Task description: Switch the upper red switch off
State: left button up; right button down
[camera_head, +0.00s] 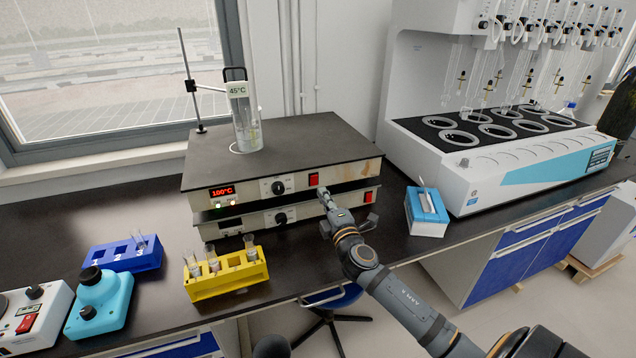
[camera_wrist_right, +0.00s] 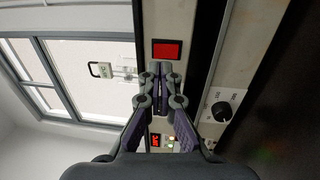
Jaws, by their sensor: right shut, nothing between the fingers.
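The upper red switch (camera_head: 313,180) is on the front panel of the upper hot plate (camera_head: 250,187), right of its knob. The plate's display (camera_head: 222,191) is lit red and reads 100°C. My right gripper (camera_head: 323,193) is shut and empty, its tips just in front of and slightly below the switch. In the right wrist view the red switch (camera_wrist_right: 167,49) lies just beyond the closed fingertips (camera_wrist_right: 160,70); I cannot tell whether they touch. The lower red switch (camera_head: 368,197) is on the lower plate, further right. My left gripper is not in view.
A glass cylinder (camera_head: 246,125) marked 45°C stands on the upper plate. A yellow rack (camera_head: 222,284) and a blue rack (camera_head: 123,256) hold tubes at front left. A blue-white box (camera_head: 427,213) stands to the right, beside the large distiller (camera_head: 480,180).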

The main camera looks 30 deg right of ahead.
aim_at(315, 178)
jog(key=p+x, duration=0.1)
jog(key=x, duration=0.3)
jog(key=shift+r, duration=0.1)
jog(key=shift+w+d, duration=0.1)
jog(key=shift+w, duration=0.35)
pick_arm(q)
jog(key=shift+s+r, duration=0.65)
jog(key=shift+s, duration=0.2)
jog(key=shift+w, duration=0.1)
pick_arm(e)
jog(key=shift+w+r, duration=0.2)
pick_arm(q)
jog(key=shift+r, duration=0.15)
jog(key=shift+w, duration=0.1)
